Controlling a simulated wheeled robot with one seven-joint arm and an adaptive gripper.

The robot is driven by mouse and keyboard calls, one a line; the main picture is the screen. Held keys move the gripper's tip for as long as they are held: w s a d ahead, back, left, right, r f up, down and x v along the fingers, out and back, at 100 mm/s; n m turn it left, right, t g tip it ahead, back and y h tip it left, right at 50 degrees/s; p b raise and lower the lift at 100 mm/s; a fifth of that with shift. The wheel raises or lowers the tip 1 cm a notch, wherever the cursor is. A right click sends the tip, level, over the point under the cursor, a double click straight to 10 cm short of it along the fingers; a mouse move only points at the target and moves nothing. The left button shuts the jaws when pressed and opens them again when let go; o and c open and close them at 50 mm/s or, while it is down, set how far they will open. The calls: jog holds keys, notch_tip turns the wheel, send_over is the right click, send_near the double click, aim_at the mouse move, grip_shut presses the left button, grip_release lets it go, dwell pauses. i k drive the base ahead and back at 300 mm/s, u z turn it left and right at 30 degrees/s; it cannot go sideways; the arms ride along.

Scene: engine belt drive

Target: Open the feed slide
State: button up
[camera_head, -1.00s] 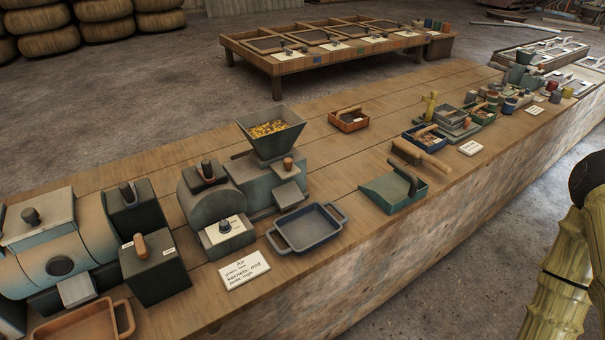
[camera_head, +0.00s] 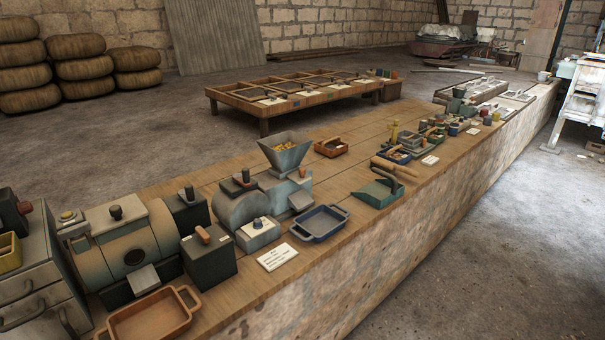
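A grey hopper (camera_head: 287,158) holding yellow kernels stands on a small green-grey mill (camera_head: 283,188) on the long wooden bench. A brown knob (camera_head: 302,172) shows at the right of the mill, above a small sloping plate (camera_head: 301,200). I cannot tell which part is the feed slide, or whether it is open. A rounded grey housing (camera_head: 238,207) with a dark knob on top adjoins the mill on the left. My gripper and arm are not in view.
A blue tray (camera_head: 319,223) and a printed card (camera_head: 277,257) lie in front of the mill. A larger drum machine (camera_head: 128,250) and an orange-brown tray (camera_head: 150,318) are at left. A green scoop tray (camera_head: 378,194) lies right. Floor at lower right is clear.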

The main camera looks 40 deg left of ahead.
aim_at(300, 176)
jog(key=u, duration=0.6)
jog(key=i, duration=0.65)
jog(key=u, duration=0.5)
